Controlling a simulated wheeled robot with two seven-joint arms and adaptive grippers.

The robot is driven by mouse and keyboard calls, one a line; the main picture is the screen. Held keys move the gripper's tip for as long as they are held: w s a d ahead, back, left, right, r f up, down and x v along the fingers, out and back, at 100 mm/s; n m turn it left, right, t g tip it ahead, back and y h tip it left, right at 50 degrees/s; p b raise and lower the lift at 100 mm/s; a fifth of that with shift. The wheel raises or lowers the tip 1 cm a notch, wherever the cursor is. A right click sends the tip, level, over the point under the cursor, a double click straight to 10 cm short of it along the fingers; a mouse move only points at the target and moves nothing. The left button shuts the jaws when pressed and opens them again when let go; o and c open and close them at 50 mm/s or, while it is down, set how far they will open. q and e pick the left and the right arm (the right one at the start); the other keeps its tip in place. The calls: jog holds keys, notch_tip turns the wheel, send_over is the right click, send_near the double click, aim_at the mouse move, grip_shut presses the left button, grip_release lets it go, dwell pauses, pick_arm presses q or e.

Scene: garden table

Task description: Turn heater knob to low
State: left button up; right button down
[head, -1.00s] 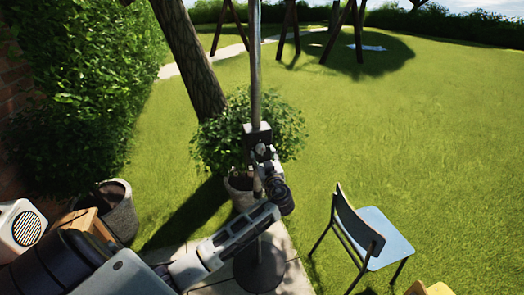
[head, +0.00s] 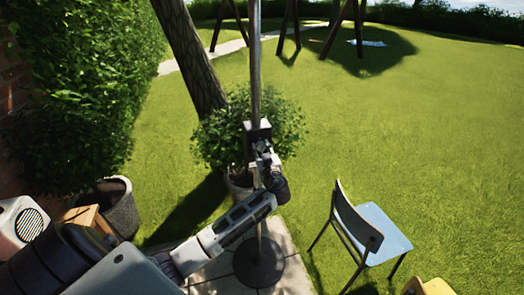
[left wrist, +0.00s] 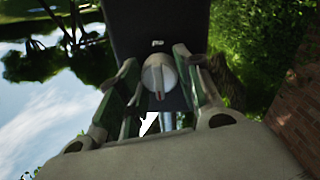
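The heater is a tall thin metal pole (head: 255,70) on a round dark base (head: 259,262), with a dark control box (head: 258,130) partway up. In the left wrist view the dark box panel (left wrist: 157,25) carries a round pale knob (left wrist: 153,78) with a raised ridge and a small reddish mark at its lower end. My left gripper (head: 262,146) is at the box. In the left wrist view its two fingers (left wrist: 157,70) stand apart, one on each side of the knob. Whether either finger touches the knob is unclear. My right gripper is not in view.
A potted bush (head: 218,140) and a tree trunk (head: 190,55) stand behind the pole. A blue-seated chair (head: 372,232) is on the grass at right. A grey planter (head: 118,210) and a white speaker-like box (head: 20,228) are at left. Open lawn lies to the right.

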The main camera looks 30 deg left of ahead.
pick_arm(q)
jog(key=shift+c, duration=1)
